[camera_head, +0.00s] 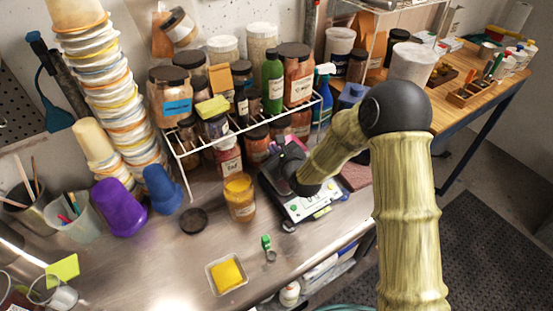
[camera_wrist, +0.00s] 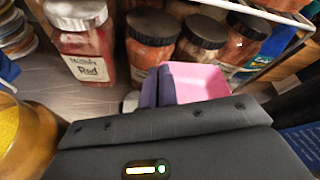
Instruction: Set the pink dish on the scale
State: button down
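The pink dish (camera_wrist: 202,84) shows in the wrist view just beyond my gripper's body. My gripper's dark fingers (camera_wrist: 158,86) are close together at the dish's left side and appear shut on its wall. In the head view my gripper (camera_head: 284,163) is over the back part of the scale (camera_head: 306,207), a dark and white device with green buttons on its front. The dish is mostly hidden there by my gripper and arm. I cannot tell whether it touches the scale's plate, which is also hidden.
A white wire rack (camera_head: 250,128) with several pigment jars stands close behind the scale. An open yellow jar (camera_head: 240,197) stands to the scale's left. A green clip-like item (camera_head: 267,247) and a tray with a yellow sponge (camera_head: 227,274) lie in front. The counter's front edge is near.

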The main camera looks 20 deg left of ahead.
notch_tip(320, 180, down, 3)
jog(key=shift+s+f+p, duration=0.1)
jog(key=shift+f+p, duration=0.1)
jog(key=shift+p, duration=0.2)
jog(key=shift+f, duration=0.55)
jog(key=c, duration=1.7)
grip_release()
jog(key=shift+r, duration=0.2)
jog(key=b+v, duration=0.3)
jog(key=v, duration=0.9)
jog(key=shift+d+f, duration=0.1)
